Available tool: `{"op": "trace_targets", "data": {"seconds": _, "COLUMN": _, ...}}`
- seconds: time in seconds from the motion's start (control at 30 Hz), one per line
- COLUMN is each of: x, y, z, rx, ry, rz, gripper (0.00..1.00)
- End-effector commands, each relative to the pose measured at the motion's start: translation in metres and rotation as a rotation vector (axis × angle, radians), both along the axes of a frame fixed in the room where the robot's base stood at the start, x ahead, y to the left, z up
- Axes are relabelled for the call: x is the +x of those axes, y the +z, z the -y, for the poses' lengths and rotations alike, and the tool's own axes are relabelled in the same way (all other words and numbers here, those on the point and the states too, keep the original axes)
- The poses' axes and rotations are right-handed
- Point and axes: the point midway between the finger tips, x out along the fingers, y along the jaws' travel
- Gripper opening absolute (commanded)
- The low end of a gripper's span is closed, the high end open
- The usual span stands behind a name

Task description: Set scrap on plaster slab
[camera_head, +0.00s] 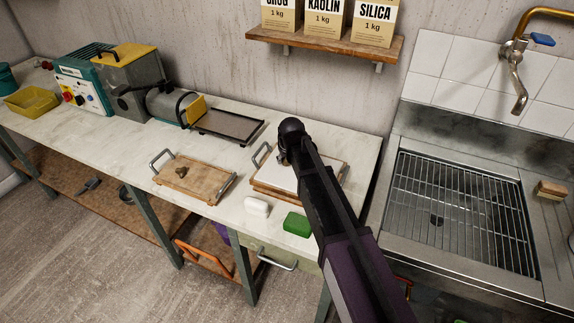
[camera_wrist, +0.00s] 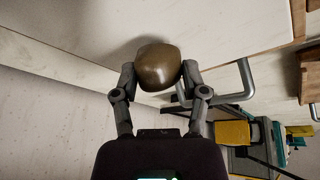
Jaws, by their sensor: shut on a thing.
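My gripper (camera_wrist: 158,72) is shut on a smooth brown lump of clay scrap (camera_wrist: 158,66), held between its two fingers in the wrist view. The white plaster slab (camera_head: 272,172) lies on a wooden board with metal handles, near the right end of the bench in the head view. My arm crosses in front of it and hides its middle, my fingers and the held scrap. In the wrist view the pale slab (camera_wrist: 225,22) fills the top, close by the scrap. I cannot tell whether they touch.
A wooden board (camera_head: 208,184) with handles and a small brown lump (camera_head: 181,172) lies left of the slab. A white block (camera_head: 256,207) and a green block (camera_head: 297,224) lie in front. A dark tray (camera_head: 228,126) sits behind; a sink (camera_head: 455,215) is at right.

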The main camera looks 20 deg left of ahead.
Motion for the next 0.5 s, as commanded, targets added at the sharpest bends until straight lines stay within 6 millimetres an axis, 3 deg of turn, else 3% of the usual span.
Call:
{"op": "trace_targets", "data": {"seconds": 0.13, "x": -0.0001, "y": -0.0138, "z": -0.0003, "rx": 0.000, "ry": 0.000, "rz": 0.000, "gripper": 0.00}}
{"op": "trace_targets", "data": {"seconds": 0.5, "x": -0.0003, "y": -0.0151, "z": -0.0005, "rx": 0.000, "ry": 0.001, "rz": 0.000, "gripper": 0.00}}
